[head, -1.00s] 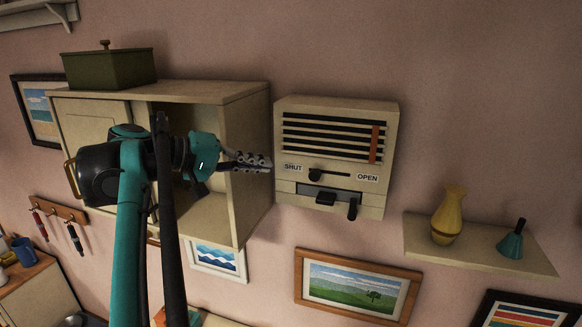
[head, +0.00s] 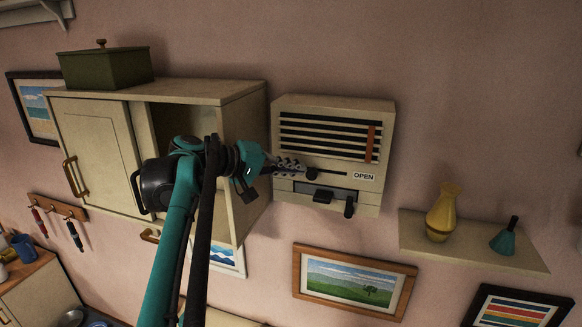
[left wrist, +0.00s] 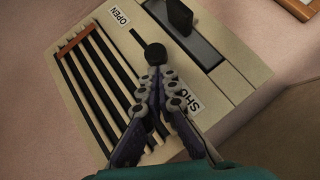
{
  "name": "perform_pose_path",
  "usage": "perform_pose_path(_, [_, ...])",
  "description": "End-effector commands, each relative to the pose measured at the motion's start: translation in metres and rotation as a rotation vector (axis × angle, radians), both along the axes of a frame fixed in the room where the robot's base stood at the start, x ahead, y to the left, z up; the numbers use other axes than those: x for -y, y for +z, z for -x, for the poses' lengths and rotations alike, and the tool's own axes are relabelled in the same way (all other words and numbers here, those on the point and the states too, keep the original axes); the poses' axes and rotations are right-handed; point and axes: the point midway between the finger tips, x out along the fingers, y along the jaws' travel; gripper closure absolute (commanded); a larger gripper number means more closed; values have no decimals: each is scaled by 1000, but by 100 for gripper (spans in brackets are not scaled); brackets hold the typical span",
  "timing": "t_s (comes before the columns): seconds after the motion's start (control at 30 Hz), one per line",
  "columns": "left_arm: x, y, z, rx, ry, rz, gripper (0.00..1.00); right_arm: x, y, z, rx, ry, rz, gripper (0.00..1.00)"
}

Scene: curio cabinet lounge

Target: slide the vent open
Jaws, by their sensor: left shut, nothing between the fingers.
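The vent (head: 384,125) is a cream box on the wall with dark slats and an orange upright bar near its right end. Its dark slider knob (head: 312,173) sits at the left end of a slot, on the SHUT side, with the OPEN label to the right. My left gripper (head: 299,166) is shut and empty, its fingertips just left of the knob. In the left wrist view, the fingertips (left wrist: 155,73) are right by the round knob (left wrist: 155,52) and partly cover the SHUT label (left wrist: 185,105). I cannot tell whether they touch. My right gripper is not in view.
A shelf (head: 470,243) with a yellow vase (head: 442,213) is at right.

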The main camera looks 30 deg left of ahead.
Motion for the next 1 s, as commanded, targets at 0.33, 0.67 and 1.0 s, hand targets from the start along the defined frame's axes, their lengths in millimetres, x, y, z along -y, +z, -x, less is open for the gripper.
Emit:
perform_pose_path(0.33, [41, 0, -9, -1, -6, 0, 100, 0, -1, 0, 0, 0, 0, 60])
perform_pose_path(0.67, [64, 0, -15, 0, -2, 1, 100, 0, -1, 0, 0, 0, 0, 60])
perform_pose_path(1.0, [64, 2, -15, -1, -3, 1, 100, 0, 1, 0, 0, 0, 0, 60])
